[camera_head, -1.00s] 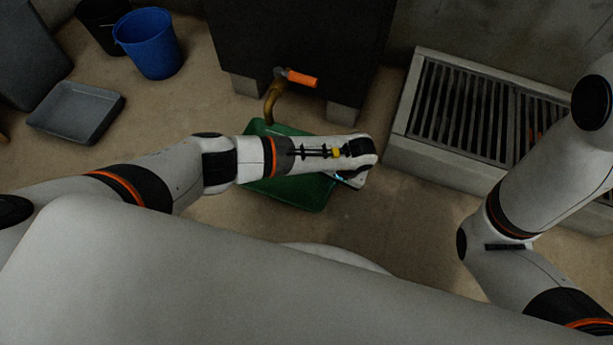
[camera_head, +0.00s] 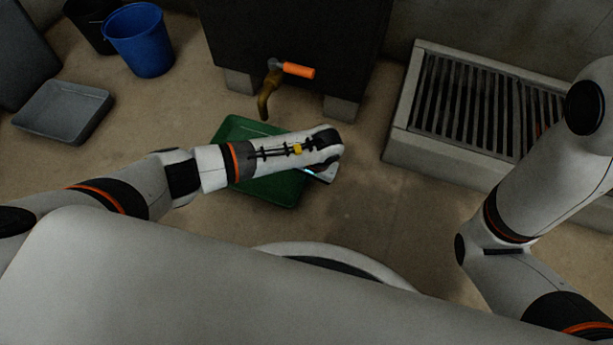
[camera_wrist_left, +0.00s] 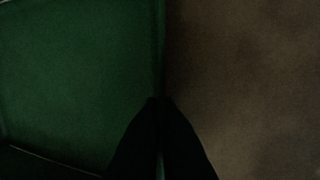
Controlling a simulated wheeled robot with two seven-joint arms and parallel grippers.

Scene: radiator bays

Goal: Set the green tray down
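The green tray (camera_head: 272,190) is below the black tank, partly covered by my left arm in the head view. In the left wrist view, the tray (camera_wrist_left: 80,70) fills the left half, with its rim running up the middle. My left gripper (camera_wrist_left: 161,103) has its dark fingers close together on that rim, shut on it. In the head view, the fingertips are hidden under my wrist. I cannot tell whether the tray touches the floor. My right gripper is out of view; only right arm links show.
An orange-handled tap (camera_head: 298,70) on the black tank (camera_head: 295,35) points down near the tray's far edge. A grated concrete bay (camera_head: 440,160) stands at the right. A blue bucket (camera_head: 140,42) and a grey tray (camera_head: 62,112) are at the left. Bare floor lies between.

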